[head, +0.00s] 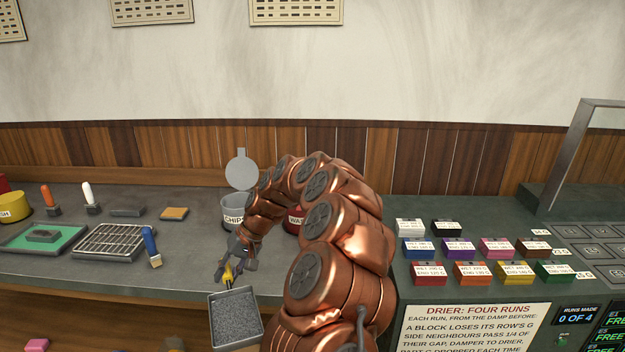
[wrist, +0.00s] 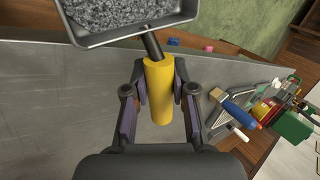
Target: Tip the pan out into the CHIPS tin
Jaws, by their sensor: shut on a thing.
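The pan (head: 236,318) is a grey square pan full of grey chips, held out in front of the counter's edge. In the wrist view the pan (wrist: 190,14) is at the top, with the chips inside. My gripper (wrist: 160,95) is shut on the pan's yellow handle (wrist: 159,90); in the head view my gripper (head: 236,270) is below the tin. The CHIPS tin (head: 231,212) is a pale grey tin on the counter, its round lid (head: 241,170) standing up open. My arm hides part of its right side.
A red tin (head: 294,222) stands just right of the CHIPS tin, partly behind my arm. To the left are a wire rack (head: 112,241), a green tray (head: 20,246) and a blue-handled brush (head: 152,247). Several coloured blocks (head: 470,247) sit on the right counter.

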